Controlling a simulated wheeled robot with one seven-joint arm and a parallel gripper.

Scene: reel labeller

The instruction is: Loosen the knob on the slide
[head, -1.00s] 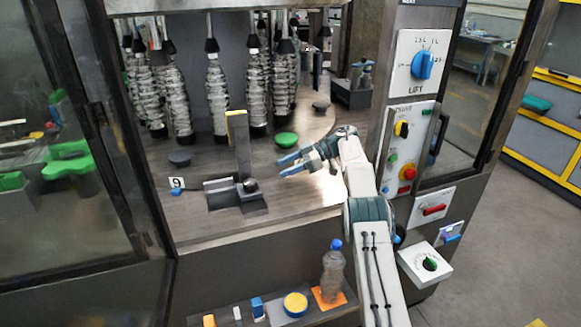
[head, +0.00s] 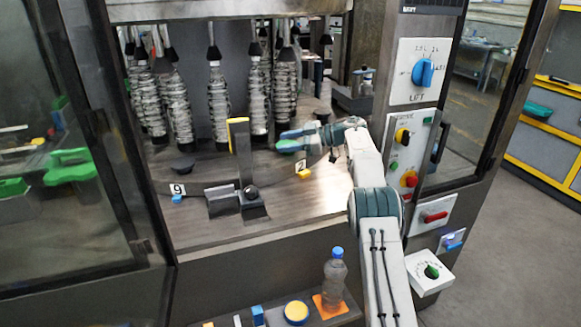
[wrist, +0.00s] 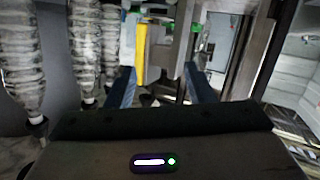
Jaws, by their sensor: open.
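The slide (head: 222,203) is a dark grey block on the machine's deck, with an upright post carrying a yellow strip (head: 231,135). The knob (head: 251,192) is a dark round ball at the slide's right side, near the foot of the post. My gripper (head: 283,140) is open and empty, above the deck, up and to the right of the knob in the head view, not touching it. In the wrist view my two blue fingers (wrist: 161,90) are spread apart, with the yellow strip (wrist: 141,52) seen between them. I cannot clearly make out the knob there.
The control panel (head: 410,150) is close to my arm. A bottle (head: 334,280) stands on the front shelf.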

